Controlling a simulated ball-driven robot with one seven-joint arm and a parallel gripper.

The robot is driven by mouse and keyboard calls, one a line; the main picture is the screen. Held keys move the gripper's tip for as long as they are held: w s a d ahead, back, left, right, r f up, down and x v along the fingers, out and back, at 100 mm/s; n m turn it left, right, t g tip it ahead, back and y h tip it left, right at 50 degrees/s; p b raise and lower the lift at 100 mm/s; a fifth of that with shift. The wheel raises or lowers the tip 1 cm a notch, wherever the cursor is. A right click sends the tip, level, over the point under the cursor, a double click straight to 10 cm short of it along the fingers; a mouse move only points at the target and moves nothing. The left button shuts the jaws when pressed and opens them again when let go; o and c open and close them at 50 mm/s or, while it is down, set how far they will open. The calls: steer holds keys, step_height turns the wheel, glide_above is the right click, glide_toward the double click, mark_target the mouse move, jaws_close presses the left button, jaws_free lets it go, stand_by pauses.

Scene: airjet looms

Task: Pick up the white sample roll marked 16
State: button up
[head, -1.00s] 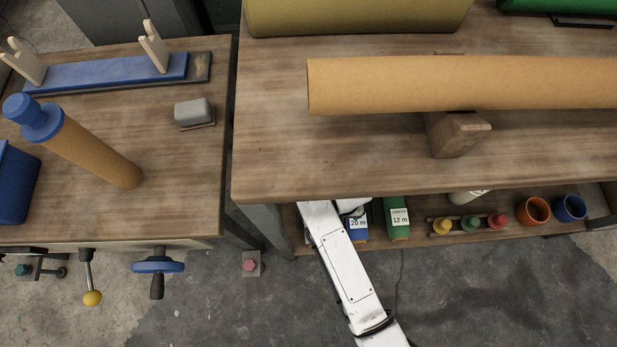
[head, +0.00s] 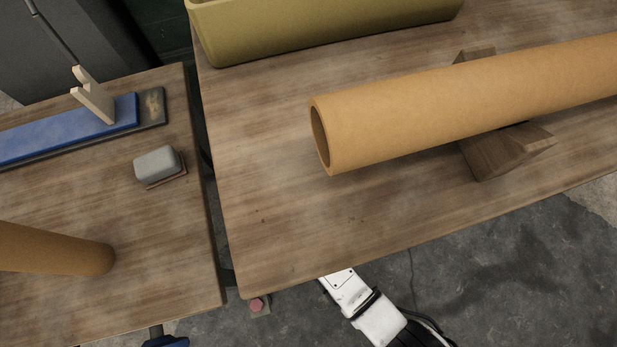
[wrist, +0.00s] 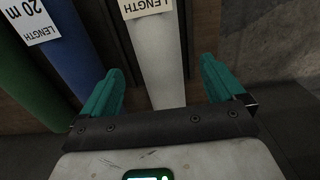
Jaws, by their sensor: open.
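In the wrist view a white roll (wrist: 158,62) stands between the two teal fingers of my gripper (wrist: 162,70). The gripper is open, with a gap showing on both sides of the roll. The roll carries a white label (wrist: 146,7) reading LENGTH; its number is cut off at the top edge, so I cannot tell whether it is 16. In the head view my gripper is hidden below the table, and only part of my arm shows.
Left of the white roll are a blue roll (wrist: 52,50) labelled 20 m and a green roll (wrist: 28,90). Above, a wooden table (head: 290,230) bears a large brown tube (head: 450,100) on a wooden block (head: 500,150) and an olive bin (head: 330,35).

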steer(key=f+b, duration=0.2)
steer(key=f, duration=0.1)
steer(key=f+b, duration=0.1)
steer(key=f, duration=0.1)
steer(key=shift+s+d+f, duration=0.1)
steer(key=shift+s+d, duration=0.1)
steer(key=shift+s, duration=0.05)
steer(key=shift+c, duration=0.3)
steer(key=c, duration=1.5)
steer(key=shift+c, duration=0.3)
